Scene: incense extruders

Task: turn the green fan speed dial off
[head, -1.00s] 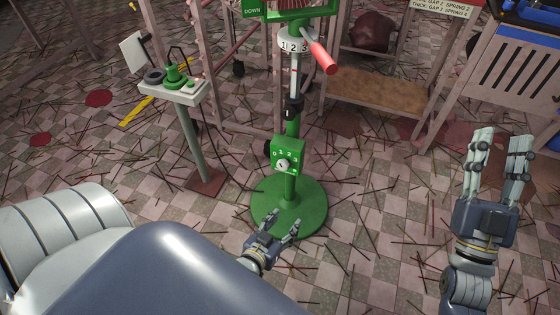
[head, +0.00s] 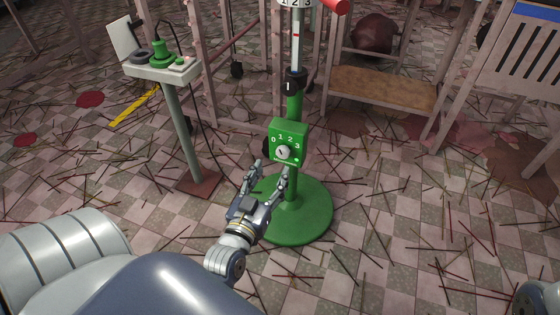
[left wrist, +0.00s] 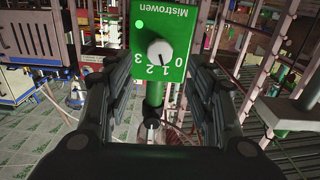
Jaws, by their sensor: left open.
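The fan speed dial is a small round white knob (head: 283,152) on the front of a green box (head: 289,132), with the numbers 0 to 3 around it. The box is on a green post above a round green base (head: 312,222). In the left wrist view the knob (left wrist: 160,51) appears upside down, with a green light beside it; I cannot tell surely which number it points to. My left gripper (head: 271,168) is open and empty, just in front of and below the box. Its fingers flank the post in the wrist view, apart from the knob. My right gripper is out of view.
A small stand (head: 162,69) with green and dark items is at the left, its cable hanging down. A wooden shelf (head: 385,92) is behind at the right. Thin sticks litter the checkered floor.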

